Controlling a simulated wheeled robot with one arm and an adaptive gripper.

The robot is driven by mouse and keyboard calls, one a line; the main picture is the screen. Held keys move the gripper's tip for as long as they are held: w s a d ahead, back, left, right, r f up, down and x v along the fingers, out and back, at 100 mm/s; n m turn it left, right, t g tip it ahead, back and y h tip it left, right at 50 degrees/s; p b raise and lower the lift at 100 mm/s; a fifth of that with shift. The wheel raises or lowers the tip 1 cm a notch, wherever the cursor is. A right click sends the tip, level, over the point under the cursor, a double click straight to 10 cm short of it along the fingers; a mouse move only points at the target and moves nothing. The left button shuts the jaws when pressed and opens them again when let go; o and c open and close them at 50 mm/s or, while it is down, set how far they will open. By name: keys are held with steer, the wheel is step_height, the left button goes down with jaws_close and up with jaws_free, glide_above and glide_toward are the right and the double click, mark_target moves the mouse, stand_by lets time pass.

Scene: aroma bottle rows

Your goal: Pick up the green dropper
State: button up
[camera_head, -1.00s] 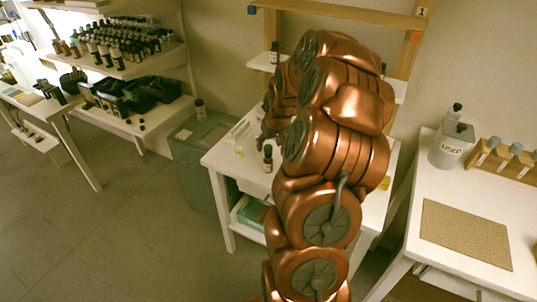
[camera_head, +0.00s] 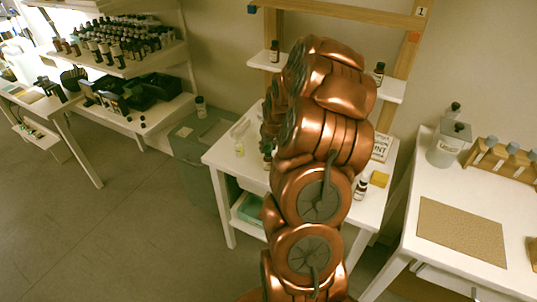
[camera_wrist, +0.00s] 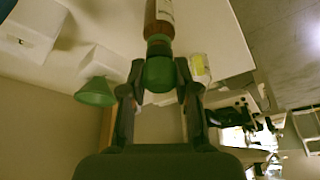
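The green dropper (camera_wrist: 158,73) shows as a green rubber bulb on top of a brown bottle with a pale label (camera_wrist: 160,20) in the wrist view. My gripper (camera_wrist: 159,72) has one finger on each side of the bulb. The fingers look apart from it, with narrow gaps on both sides, so the gripper is open around the bulb. In the head view my arm hides the gripper. A dark bottle (camera_head: 267,161) there is mostly hidden behind my arm on the white table (camera_head: 222,157).
A small clear bottle (camera_head: 239,147) stands left on the table; a yellow block (camera_head: 380,179) and another dark bottle (camera_head: 361,188) are right of my arm. Dark bottles (camera_head: 274,52) stand on the shelf behind. A green cone (camera_wrist: 95,92) is left of my fingers in the wrist view.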

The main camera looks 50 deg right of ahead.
steer(key=shift+r, duration=0.15)
steer(key=shift+c, duration=0.2)
step_height(320, 180, up, 9)
steer(key=b, duration=0.3)
steer(key=shift+r+b, duration=0.3)
steer(key=shift+r, duration=0.05)
steer(key=shift+f, duration=0.15)
steer(key=shift+f+b, duration=0.75)
steer(key=shift+f, duration=0.05)
jaws_close()
